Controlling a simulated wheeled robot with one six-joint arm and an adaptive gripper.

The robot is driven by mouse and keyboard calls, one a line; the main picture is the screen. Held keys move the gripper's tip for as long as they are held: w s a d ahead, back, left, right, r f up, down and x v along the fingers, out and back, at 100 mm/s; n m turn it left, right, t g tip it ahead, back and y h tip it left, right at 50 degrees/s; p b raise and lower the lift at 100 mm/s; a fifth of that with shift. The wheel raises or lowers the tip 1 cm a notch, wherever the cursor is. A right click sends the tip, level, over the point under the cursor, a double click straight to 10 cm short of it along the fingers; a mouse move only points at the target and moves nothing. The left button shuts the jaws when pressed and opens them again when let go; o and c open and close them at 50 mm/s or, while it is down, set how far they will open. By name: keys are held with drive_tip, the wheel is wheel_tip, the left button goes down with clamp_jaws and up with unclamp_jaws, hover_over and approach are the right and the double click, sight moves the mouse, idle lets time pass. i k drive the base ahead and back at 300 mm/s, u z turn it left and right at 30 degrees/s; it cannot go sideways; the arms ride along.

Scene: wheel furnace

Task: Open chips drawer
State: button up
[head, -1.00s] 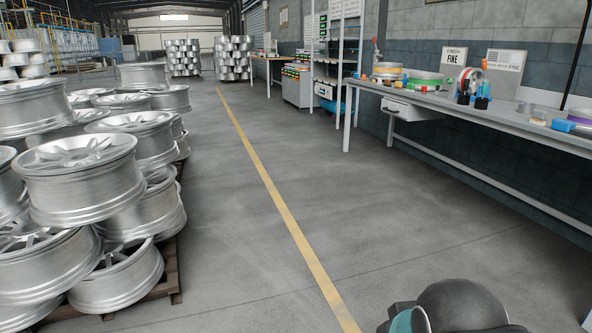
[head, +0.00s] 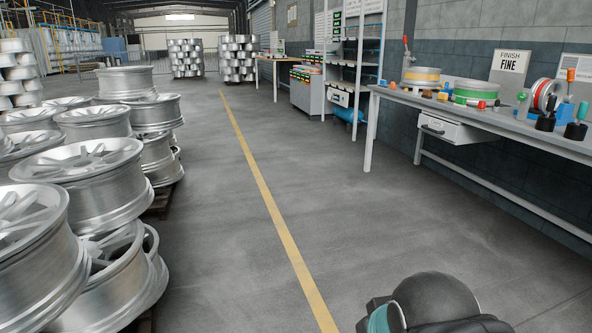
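A white drawer (head: 452,131) hangs under the workbench (head: 497,119) on the right. It has a dark handle on its front and looks shut. No label for chips can be read on it. My gripper is not in view. Only a dark rounded part of my arm with a teal band shows at the bottom right, well short of the bench.
Stacked wheels (head: 90,180) on pallets line the left side. A yellow floor line (head: 263,188) runs down the clear grey aisle. Bench legs (head: 371,132) stand at the right. Spools and tools lie on the bench top.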

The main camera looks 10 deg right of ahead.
sight(449, 131)
drive_tip(key=z, duration=0.2)
drive_tip(key=i, duration=1.9)
drive_tip(key=z, duration=0.75)
drive_tip(key=i, duration=1.8)
drive_tip(key=z, duration=0.5)
